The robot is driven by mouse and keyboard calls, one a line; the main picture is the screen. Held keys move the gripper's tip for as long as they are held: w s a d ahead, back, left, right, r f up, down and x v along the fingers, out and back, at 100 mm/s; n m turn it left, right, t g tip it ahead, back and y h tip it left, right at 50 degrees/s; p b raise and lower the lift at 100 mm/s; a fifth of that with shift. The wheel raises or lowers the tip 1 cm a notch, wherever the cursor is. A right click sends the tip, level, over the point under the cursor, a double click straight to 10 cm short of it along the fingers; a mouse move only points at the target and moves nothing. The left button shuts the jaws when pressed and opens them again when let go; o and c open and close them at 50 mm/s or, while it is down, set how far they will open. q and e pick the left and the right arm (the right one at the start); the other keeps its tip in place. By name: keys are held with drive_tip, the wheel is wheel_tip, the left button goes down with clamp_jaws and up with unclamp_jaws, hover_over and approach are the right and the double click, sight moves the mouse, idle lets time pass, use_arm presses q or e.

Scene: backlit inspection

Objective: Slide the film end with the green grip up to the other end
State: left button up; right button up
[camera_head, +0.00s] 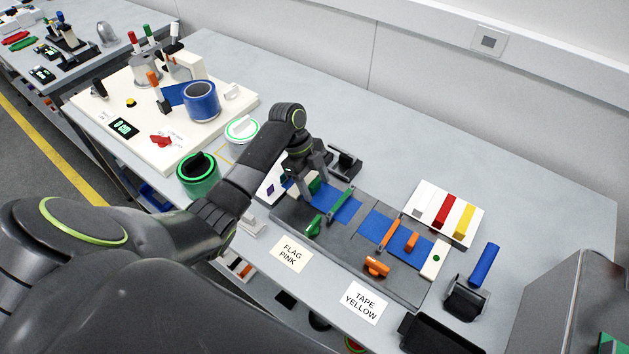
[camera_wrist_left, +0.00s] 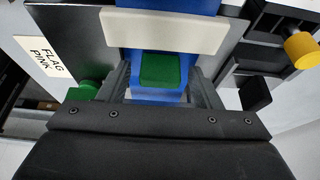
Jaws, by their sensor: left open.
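The left blue film end (camera_head: 343,207) lies flat on the dark splice plate (camera_head: 300,219). Its green grip (camera_head: 315,186) stands at its left part, partly hidden by my left gripper (camera_head: 307,180). In the left wrist view the green grip (camera_wrist_left: 162,70) sits on the blue film between my open left fingers (camera_wrist_left: 162,88), with a gap on both sides. A white bar (camera_wrist_left: 163,31) crosses the film just beyond it. The other blue film end (camera_head: 375,227) lies to the right with an orange grip (camera_head: 411,240). A dark gap parts the film ends. My right gripper is not visible.
A green bar (camera_head: 341,204) and an orange bar (camera_head: 391,234) cross the films. A green knob (camera_head: 313,227) and an orange knob (camera_head: 377,266) stand at the front. A tray of coloured strips (camera_head: 424,205) lies behind. Open table lies farther back.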

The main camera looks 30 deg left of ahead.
sight(329, 199)
use_arm(q)
drive_tip(key=c, duration=1)
drive_tip(key=shift+s+d+p, duration=0.15)
drive_tip(key=shift+d+p, duration=0.15)
drive_tip(key=shift+d, duration=0.5)
drive_tip(key=shift+s+d+p, duration=0.1)
drive_tip(key=shift+d+p, duration=0.15)
drive_tip(key=shift+d, duration=0.5)
drive_tip(key=o, duration=1)
drive_tip(key=b+v, duration=0.2)
drive_tip(key=v, duration=0.6)
drive_tip(key=shift+w+a+r, duration=0.15)
drive_tip(key=shift+a+r, duration=0.05)
drive_tip(key=p+v, duration=0.5)
drive_tip(key=v, duration=0.3)
drive_tip(key=shift+r+p, duration=0.4)
drive_tip(key=shift+r, duration=0.05)
